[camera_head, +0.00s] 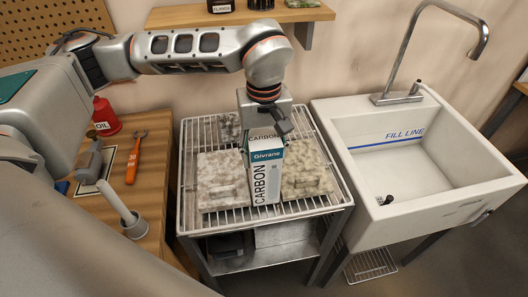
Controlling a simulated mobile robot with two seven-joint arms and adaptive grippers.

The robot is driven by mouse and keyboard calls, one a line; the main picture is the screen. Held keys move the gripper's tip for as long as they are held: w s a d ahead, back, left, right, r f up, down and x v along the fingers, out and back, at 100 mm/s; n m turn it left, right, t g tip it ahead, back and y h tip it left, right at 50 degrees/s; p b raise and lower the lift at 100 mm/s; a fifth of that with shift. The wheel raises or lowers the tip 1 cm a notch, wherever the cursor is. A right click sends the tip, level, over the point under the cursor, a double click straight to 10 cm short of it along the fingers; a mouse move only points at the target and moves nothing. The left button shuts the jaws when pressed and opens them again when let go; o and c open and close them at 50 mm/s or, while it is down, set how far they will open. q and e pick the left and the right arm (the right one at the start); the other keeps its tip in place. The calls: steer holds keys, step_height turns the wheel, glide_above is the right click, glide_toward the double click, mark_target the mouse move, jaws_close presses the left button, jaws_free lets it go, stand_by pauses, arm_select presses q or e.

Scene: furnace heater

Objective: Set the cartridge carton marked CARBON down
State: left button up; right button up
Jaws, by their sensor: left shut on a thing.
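The carton marked CARBON (265,183) is white with a blue-green Givrane band and stands upright. My left gripper (267,126) comes down from above and is shut on its top. The carton is over the front middle of the white wire rack (184,165), between two mottled pale blocks. I cannot tell whether its base touches the rack. My right gripper is not in view.
A white sink (425,150) with a tall tap is at right. A wooden bench at left holds a red oil can (105,116) and an orange wrench (134,160).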

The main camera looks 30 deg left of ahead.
arm_select(q)
steer(key=o, duration=1.8)
steer(key=shift+o, duration=0.2)
